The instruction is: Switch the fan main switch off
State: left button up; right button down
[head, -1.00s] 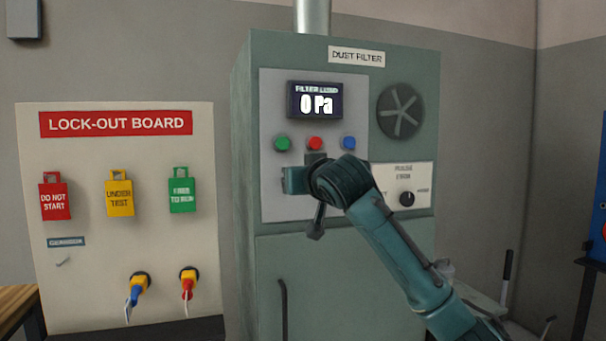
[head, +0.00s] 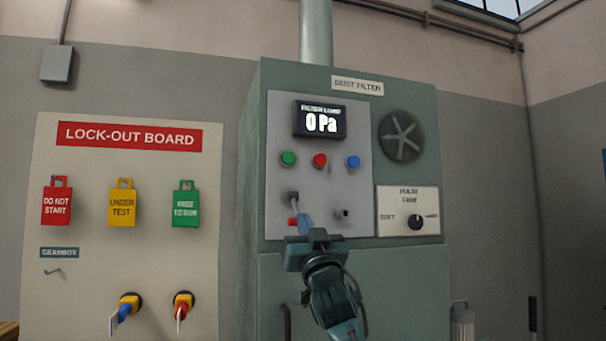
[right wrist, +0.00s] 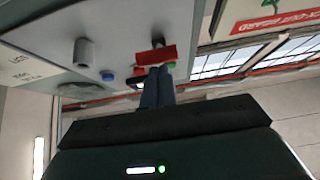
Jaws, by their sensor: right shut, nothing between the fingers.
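The dust filter cabinet (head: 350,275) has a grey control panel. Low on the panel is a switch with a red handle (head: 292,222) and a grey part above it; no label naming it is readable. My right gripper (head: 304,224) is shut and empty, its blue-grey fingertips right beside the red handle and partly covering it. In the right wrist view the shut fingers (right wrist: 158,86) reach up to the red handle (right wrist: 157,54); I cannot tell whether they touch it. My left gripper is out of view.
Green (head: 288,158), red (head: 320,160) and blue (head: 353,162) buttons sit above the switch, under a display (head: 320,121) reading 0 Pa. A grey knob (head: 342,214) is to the right, beside a dial panel (head: 391,222). A lock-out board (head: 90,260) stands left.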

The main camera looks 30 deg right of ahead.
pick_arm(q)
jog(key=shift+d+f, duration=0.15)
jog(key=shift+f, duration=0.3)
pick_arm(e)
jog(key=shift+w+f, duration=0.2)
jog(key=shift+f, duration=0.15)
jog(key=shift+d, duration=0.1)
